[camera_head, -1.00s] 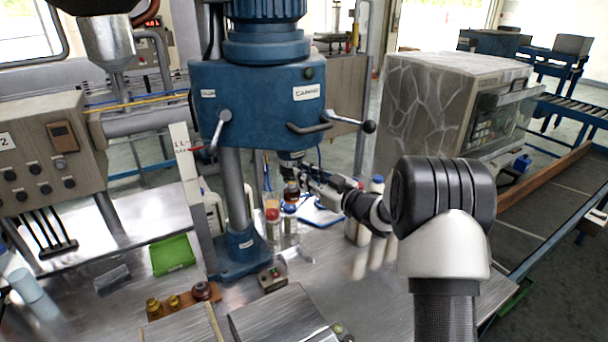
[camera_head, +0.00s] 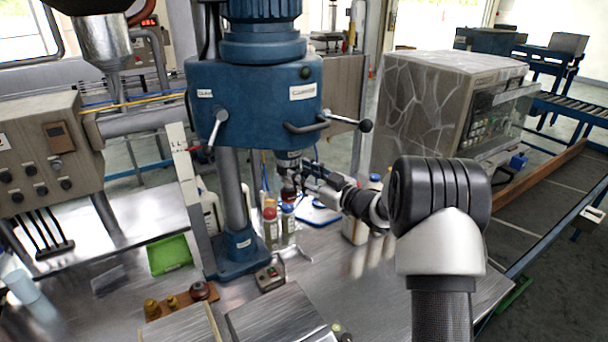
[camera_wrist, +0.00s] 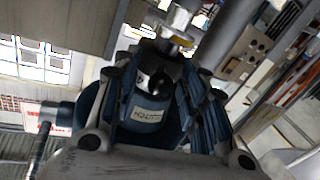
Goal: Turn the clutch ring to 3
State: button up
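The blue capping machine (camera_head: 255,105) stands at the middle, with its chuck (camera_head: 289,160) hanging below the head. The clutch ring cannot be made out clearly at the chuck, and its numbers are not readable. My gripper (camera_head: 293,181) reaches in from the right, with its fingers at the lower part of the chuck. In the wrist view, the dark fingers (camera_wrist: 168,50) stand near a shiny metal part (camera_wrist: 179,22). I cannot tell whether they grip it or only stand around it.
Bottles with red (camera_head: 270,213) and blue (camera_head: 288,208) caps stand below the chuck. A lever with a black knob (camera_head: 366,125) sticks out above my arm. The machine's column (camera_head: 235,185) stands left of the gripper. A green tray (camera_head: 170,254) lies at the left.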

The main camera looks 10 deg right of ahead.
jog(key=v, duration=1.2)
jog(key=shift+f, duration=0.1)
jog(key=s+d+r+m+g+h, duration=0.1)
jog(key=s+r+m+h, duration=0.45)
jog(key=r+h, duration=0.5)
jog(key=s+a+f+m+g, duration=0.1)
jog(key=s+a+f+g, duration=0.1)
jog(key=s, duration=0.9)
jog(key=s+a+f+m+g, duration=0.1)
jog(key=s+a+f+g, duration=0.2)
jog(key=s, duration=0.8)
jog(key=s+a+f+m+g, duration=0.1)
jog(key=s+a+f+g, duration=0.2)
jog(key=s, duration=0.8)
jog(key=a+g, duration=0.1)
jog(key=a, duration=0.1)
jog(key=shift+s+a+y, duration=0.25)
jog(key=shift+a+y, duration=0.1)
